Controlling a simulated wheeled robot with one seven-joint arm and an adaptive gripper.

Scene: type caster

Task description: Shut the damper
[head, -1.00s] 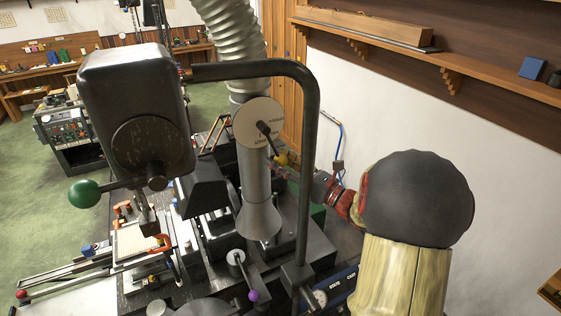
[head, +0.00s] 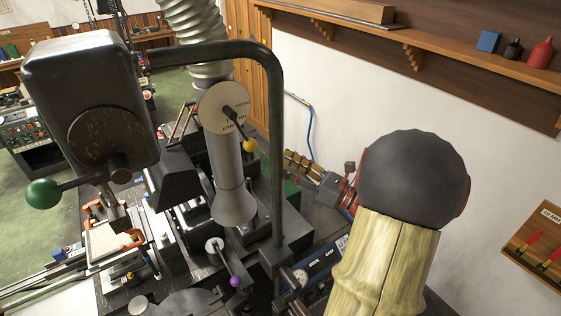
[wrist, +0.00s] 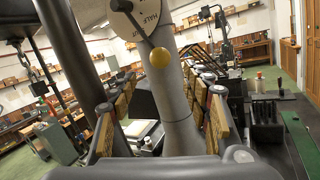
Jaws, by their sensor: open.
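The damper is a pale round plate (head: 217,101) on the grey duct (head: 228,170), with a black lever (head: 236,120) ending in a yellow ball knob (head: 249,145). The lever slants down and right across the plate. In the wrist view the knob (wrist: 160,58) hangs in front of the duct, above and between my finger pads, and "HALF" shows on the plate (wrist: 140,14).
A thick dark bent pipe (head: 276,150) stands upright between knob and gripper in the head picture. The machine head with a green ball handle (head: 42,193) is at left. A purple-knobbed lever (head: 235,281) sits below. A wall shelf (head: 420,45) runs at upper right.

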